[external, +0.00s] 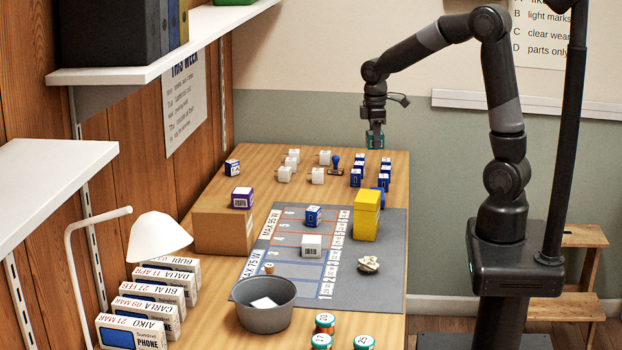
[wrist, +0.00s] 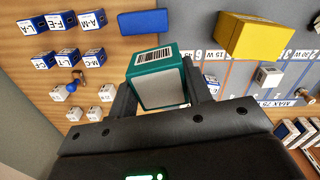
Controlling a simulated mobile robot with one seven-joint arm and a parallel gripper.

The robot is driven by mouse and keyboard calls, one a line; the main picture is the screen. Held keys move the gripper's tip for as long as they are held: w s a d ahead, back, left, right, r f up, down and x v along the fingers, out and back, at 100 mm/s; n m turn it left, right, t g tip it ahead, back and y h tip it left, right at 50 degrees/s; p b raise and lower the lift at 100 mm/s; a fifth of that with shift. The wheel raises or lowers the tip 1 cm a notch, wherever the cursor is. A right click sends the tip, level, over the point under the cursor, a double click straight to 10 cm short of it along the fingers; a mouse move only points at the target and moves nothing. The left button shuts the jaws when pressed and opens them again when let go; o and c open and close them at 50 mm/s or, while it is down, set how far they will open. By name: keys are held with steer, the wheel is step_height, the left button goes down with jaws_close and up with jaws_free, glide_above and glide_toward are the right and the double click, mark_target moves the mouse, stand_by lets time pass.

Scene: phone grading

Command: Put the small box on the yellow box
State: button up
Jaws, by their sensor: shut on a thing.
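My gripper (external: 375,138) is shut on a small teal box with a white face and a barcode label (wrist: 158,79). The small box also shows in the external view (external: 375,143), held in the air above the far end of the table. In the wrist view my gripper (wrist: 160,92) has one finger on each side of it. The yellow box (external: 366,219) stands on the grey mat, nearer the camera than my gripper. It also shows in the wrist view (wrist: 252,38), to the right of the held box and apart from it. Its top looks bare.
Several blue boxes (external: 384,172) and white boxes (external: 317,176) stand in groups on the far table. A blue box (external: 313,215) and a white box (external: 311,247) stand on the mat (external: 390,285). A cardboard box (external: 222,228) bears a purple box (external: 242,197) at left.

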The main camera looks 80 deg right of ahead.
steer(key=s+a+r+n, duration=0.2)
steer(key=s+a+r, duration=0.1)
steer(key=s+a, duration=0.4)
glide_above(368, 196)
steer(key=f, duration=0.7)
steer(key=shift+s+d, duration=0.1)
steer(key=shift+d, duration=0.15)
steer(key=shift+a+f, duration=0.1)
steer(key=shift+f, duration=1.95)
steer(key=shift+f, duration=0.15)
steer(key=o, duration=1)
